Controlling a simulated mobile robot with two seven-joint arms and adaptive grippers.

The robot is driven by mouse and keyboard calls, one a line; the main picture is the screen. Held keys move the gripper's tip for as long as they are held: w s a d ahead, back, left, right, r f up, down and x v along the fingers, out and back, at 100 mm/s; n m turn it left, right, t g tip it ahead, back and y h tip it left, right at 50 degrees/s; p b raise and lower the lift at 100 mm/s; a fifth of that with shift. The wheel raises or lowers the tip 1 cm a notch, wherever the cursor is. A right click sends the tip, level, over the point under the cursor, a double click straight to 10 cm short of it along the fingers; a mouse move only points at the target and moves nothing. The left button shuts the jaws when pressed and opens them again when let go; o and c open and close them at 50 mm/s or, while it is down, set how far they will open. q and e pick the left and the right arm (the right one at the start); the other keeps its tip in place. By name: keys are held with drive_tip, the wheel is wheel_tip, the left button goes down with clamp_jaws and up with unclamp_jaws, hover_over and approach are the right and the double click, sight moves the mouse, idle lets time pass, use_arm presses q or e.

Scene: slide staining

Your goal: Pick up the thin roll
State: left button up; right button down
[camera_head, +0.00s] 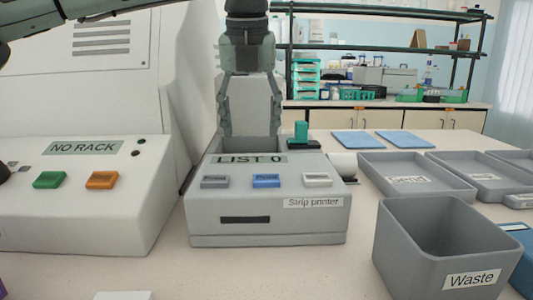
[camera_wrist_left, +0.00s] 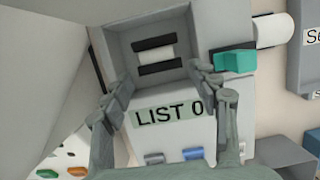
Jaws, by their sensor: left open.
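A small, thin white roll (camera_wrist_left: 155,56) sits inside the open bay of the strip printer, between two black bars, in the left wrist view. In the head view the bay wall hides it. The strip printer (camera_head: 270,222) is grey, with a "LIST 0" display and three buttons. My left gripper (camera_head: 251,130) points down at the bay with its fingers spread. In the left wrist view the open gripper (camera_wrist_left: 162,88) has one finger on each side of the bay's near part, with nothing between them. My right gripper is not in view.
A thicker white roll (camera_head: 343,164) lies right of the printer, beside a green-handled part (camera_head: 300,132). A waste bin (camera_head: 398,240) stands at front right, a "Send" tray (camera_head: 408,195) behind it. A white machine (camera_head: 80,215) stands close on the left.

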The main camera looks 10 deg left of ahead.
use_arm(q)
drive_tip(key=x, duration=0.4)
drive_tip(key=p+x, duration=0.1)
drive_tip(key=x, duration=0.1)
drive_tip(key=shift+w+a+f, duration=0.1)
drive_tip(key=shift+w+a, duration=0.05)
drive_tip(key=shift+a, duration=0.2)
drive_tip(key=shift+w+f, duration=0.15)
drive_tip(key=shift+f, duration=0.4)
drive_tip(key=c, duration=0.5)
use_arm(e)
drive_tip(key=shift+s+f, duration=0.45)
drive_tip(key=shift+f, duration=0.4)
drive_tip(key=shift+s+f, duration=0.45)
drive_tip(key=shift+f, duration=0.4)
